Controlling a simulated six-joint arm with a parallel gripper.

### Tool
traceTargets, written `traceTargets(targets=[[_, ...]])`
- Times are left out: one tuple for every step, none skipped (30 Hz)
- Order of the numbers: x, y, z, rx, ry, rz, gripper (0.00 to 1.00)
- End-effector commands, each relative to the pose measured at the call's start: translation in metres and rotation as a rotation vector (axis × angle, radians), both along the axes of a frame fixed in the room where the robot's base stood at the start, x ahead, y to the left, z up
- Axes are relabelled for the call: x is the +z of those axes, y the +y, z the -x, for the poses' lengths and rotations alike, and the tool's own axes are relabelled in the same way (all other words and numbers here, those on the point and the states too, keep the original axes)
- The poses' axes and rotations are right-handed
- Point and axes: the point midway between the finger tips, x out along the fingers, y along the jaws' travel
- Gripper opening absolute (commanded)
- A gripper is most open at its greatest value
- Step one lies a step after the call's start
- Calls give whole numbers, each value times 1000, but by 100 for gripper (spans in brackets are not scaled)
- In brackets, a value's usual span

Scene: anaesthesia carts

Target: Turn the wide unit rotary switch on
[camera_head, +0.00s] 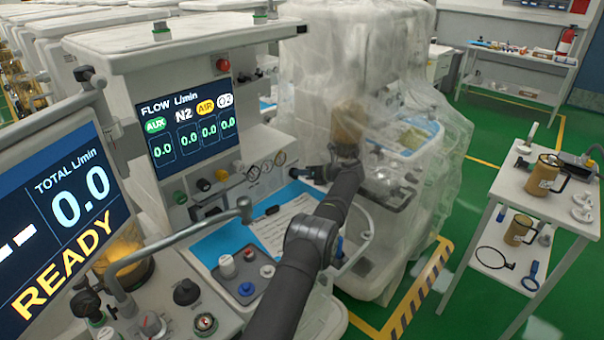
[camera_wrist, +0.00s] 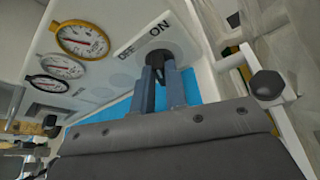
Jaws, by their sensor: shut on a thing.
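The wide unit (camera_head: 185,50) is the cart with the flow display, at the left in the head view. Its black rotary switch (camera_wrist: 184,54) shows in the wrist view, beside the printed labels OFF and ON on the pale panel. My gripper (camera_wrist: 160,75) is at the switch, with its two blue-grey fingers closed on the knob. In the head view my gripper (camera_head: 322,170) reaches the right end of the front panel and hides the switch there. I cannot tell exactly which label the knob points to.
Round gauges (camera_wrist: 83,40) line the panel beside the switch. A plastic-draped cart (camera_head: 405,110) stands close on the right of my arm. A display reading READY (camera_head: 65,225) is at the left. A white side table (camera_head: 510,185) with mugs stands farther right.

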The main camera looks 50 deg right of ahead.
Motion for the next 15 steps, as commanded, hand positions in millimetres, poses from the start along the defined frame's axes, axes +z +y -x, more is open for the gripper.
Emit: traceTargets(targets=[[0,0,-1,2,-2,-13,0],[0,0,-1,2,-2,-20,0],[0,0,-1,2,-2,-31,0],[0,0,-1,1,-2,-38,0],[0,0,-1,1,-2,-42,0],[0,0,-1,0,-2,-49,0],[0,0,-1,1,-3,-54,0],[0,0,-1,0,-2,-57,0],[0,0,-1,1,-3,-61,0],[0,0,-1,2,-2,-64,0],[0,0,-1,2,-2,-67,0],[0,0,-1,1,-2,-69,0],[0,0,-1,2,-2,-69,0],[0,0,-1,2,-2,-70,0],[0,0,-1,2,-2,-71,0]])
